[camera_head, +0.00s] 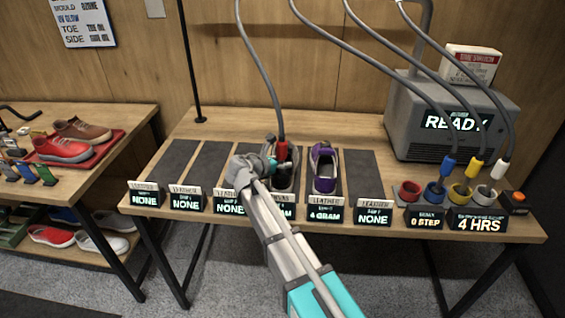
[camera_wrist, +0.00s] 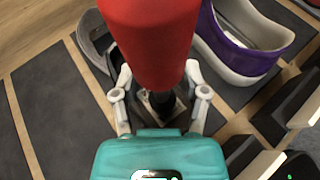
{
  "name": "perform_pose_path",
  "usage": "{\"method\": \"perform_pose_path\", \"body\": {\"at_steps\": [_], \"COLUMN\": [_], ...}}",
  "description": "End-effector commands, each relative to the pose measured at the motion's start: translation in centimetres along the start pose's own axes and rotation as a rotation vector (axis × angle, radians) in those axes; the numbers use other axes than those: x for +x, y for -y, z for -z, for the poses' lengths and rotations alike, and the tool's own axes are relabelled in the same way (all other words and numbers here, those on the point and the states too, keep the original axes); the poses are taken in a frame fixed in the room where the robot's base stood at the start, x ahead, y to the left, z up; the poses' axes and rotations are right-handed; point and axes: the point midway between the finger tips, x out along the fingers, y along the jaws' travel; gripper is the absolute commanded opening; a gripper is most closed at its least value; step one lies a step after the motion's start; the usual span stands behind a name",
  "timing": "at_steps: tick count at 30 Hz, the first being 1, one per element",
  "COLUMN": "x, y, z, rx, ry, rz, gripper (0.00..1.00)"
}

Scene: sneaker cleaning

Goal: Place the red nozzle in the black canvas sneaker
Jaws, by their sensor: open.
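The red nozzle (camera_head: 282,151) hangs upright on its hose over the opening of the dark canvas sneaker (camera_head: 291,183). Its dark lower end appears to be inside the shoe, but my gripper partly hides this. In the wrist view the red nozzle (camera_wrist: 150,40) is large and close, and the sneaker's grey rim (camera_wrist: 89,44) shows behind it. My gripper (camera_head: 268,161) is at the nozzle from the left. In the wrist view my gripper (camera_wrist: 158,84) is open, with one finger on each side of the nozzle's lower part.
A purple and white sneaker (camera_head: 324,170) stands on the pad just right. Grey pads (camera_head: 207,163) to the left are empty. Coloured cups with blue, yellow and white nozzles (camera_head: 472,167) stand at the right by a grey machine (camera_head: 440,120). Label signs (camera_head: 325,215) line the front edge.

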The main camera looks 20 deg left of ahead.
Motion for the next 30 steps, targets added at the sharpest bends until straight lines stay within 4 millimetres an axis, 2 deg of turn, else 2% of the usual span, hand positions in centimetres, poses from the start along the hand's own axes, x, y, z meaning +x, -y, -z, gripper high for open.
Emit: {"method": "perform_pose_path", "body": {"at_steps": [5, 21, 30], "x": [-2.0, -10.4, -12.0], "y": [0.1, 0.0, 0.0], "z": [-0.2, -0.2, 0.0], "rx": [-0.001, -0.001, 0.0], "ry": [0.0, 0.0, 0.0], "rz": [-0.001, -0.002, 0.0], "gripper": [0.58, 0.58, 0.58]}}
